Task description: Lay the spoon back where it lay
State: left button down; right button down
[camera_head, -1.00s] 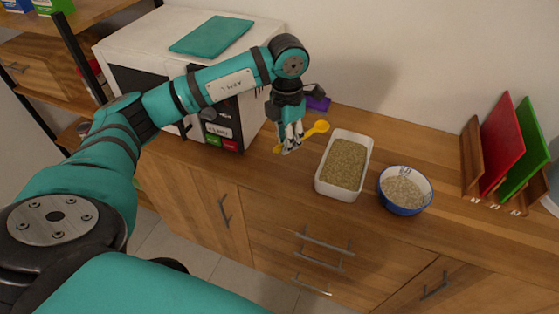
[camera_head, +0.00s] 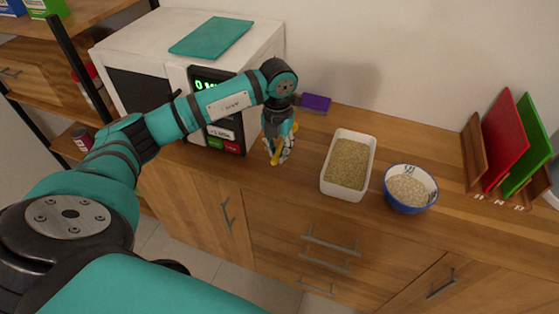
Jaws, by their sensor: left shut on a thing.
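The yellow spoon (camera_head: 275,157) is in my left gripper (camera_head: 279,158), just above or at the wooden counter, between the microwave and the white tray. Most of the spoon is hidden by the fingers; I cannot tell whether it touches the counter. The left gripper points down and is shut on it. The white rectangular tray (camera_head: 326,185), filled with greenish-brown grains, stands right of the gripper. A blue and white bowl (camera_head: 411,203) of pale grains stands right of the tray. My right gripper is not in view.
A white microwave (camera_head: 134,42) with a teal board (camera_head: 212,37) on top stands at the left. A purple block (camera_head: 316,103) lies behind the gripper. Red (camera_head: 503,138) and green (camera_head: 528,140) boards stand in a rack at the right. The counter's front strip is clear.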

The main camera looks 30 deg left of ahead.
aim_at(278, 171)
pick_arm(q)
notch_tip(278, 171, down, 5)
jog(key=shift+f+p, duration=0.1)
jog(key=shift+p, duration=0.45)
jog(key=shift+f, duration=0.2)
jog(key=shift+f, duration=0.2)
jog(key=c, duration=1.3)
grip_release()
jog(key=shift+o, duration=0.2)
jog(key=shift+r, duration=0.15)
